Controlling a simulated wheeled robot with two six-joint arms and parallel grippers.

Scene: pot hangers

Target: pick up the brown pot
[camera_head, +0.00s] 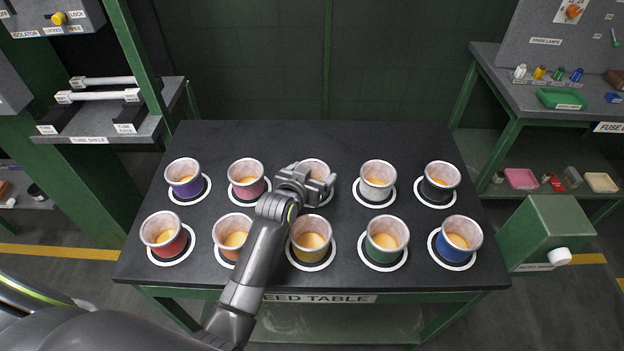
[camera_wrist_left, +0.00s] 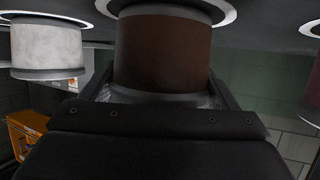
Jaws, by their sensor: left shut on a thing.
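The brown pot (camera_head: 314,165) stands in the middle of the back row on the table. My left gripper (camera_head: 312,184) is shut on it and hides most of its wall in the head view; only the pale rim and some of the inside show. In the left wrist view, which is upside down, the brown pot's wall (camera_wrist_left: 163,52) sits between the two fingers. A white ring shows around its base, and I cannot tell whether it is lifted slightly. My right gripper is not in view.
The dark table (camera_head: 290,134) holds two rows of pots on white rings. The pink pot (camera_head: 249,190) and the white pot (camera_head: 375,191) flank the brown one. The yellow pot (camera_head: 309,254) stands in front, close to my left arm. The strip behind the back row is clear.

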